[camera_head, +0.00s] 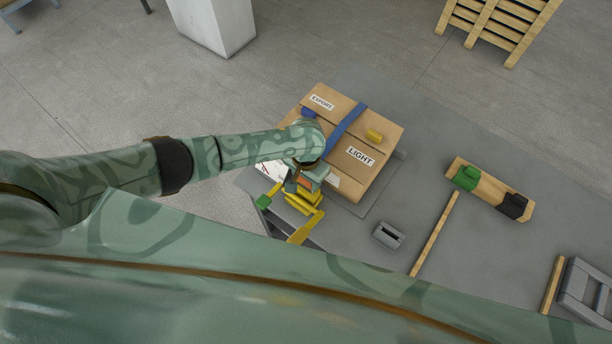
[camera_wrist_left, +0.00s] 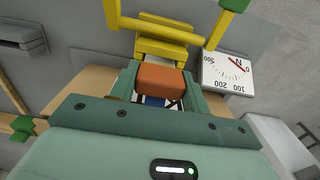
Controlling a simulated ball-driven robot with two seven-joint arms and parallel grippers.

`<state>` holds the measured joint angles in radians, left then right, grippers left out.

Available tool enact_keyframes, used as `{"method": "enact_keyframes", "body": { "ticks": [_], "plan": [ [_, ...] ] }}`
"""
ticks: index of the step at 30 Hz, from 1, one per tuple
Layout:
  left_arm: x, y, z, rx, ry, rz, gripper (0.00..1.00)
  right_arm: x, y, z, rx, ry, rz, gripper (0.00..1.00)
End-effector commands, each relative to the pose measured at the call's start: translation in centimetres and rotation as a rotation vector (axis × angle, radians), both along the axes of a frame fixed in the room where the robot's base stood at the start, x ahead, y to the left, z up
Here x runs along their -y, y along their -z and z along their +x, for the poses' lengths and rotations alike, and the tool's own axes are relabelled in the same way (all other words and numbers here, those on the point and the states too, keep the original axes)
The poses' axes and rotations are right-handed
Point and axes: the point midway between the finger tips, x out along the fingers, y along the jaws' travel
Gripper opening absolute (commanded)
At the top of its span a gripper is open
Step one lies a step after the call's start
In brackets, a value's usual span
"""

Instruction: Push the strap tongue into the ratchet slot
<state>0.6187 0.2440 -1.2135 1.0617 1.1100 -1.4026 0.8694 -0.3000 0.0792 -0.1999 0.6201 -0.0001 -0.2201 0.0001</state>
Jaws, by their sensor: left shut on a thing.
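The strap tongue, an orange block (camera_wrist_left: 160,80), is between the fingers of my left gripper (camera_wrist_left: 159,84), which is shut on it. Blue strap (camera_wrist_left: 154,101) shows just behind it. In the head view my left gripper (camera_head: 307,179) is at the carton's near left side. The yellow ratchet (camera_head: 302,203) is just in front of the gripper; in the wrist view it (camera_wrist_left: 162,47) lies straight beyond the tongue. Whether the tongue touches or enters the slot I cannot tell. The blue strap (camera_head: 347,130) crosses the carton (camera_head: 345,178). My right gripper is not in view.
A white dial gauge (camera_wrist_left: 227,72) with a red needle sits beside the ratchet. A small grey holder (camera_head: 389,235), a wooden strip (camera_head: 434,234) and a board with green and black blocks (camera_head: 490,188) are to the right.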

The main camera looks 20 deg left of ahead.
Motion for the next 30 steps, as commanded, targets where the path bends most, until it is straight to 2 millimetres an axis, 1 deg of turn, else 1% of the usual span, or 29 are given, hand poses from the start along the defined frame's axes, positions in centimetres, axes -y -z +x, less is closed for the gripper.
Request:
{"method": "enact_keyframes", "body": {
  "ticks": [20, 21, 23, 24, 30],
  "plan": [
    [0.0, 1.7, 0.0, -0.001, 0.000, 0.000, 0.24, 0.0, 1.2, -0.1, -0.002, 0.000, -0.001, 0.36],
    [0.0, 1.7, 0.0, 0.000, 0.000, 0.000, 0.52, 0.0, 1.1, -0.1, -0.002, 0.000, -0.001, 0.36],
    [0.0, 1.7, 0.0, 0.000, 0.000, 0.000, 0.69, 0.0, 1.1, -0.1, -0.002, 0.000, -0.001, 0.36],
    [0.0, 1.7, 0.0, 0.000, 0.000, 0.000, 0.72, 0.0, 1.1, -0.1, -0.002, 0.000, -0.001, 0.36],
    [0.0, 1.7, 0.0, -0.001, 0.000, 0.000, 0.72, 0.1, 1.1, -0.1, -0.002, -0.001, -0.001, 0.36]
  ]
}}
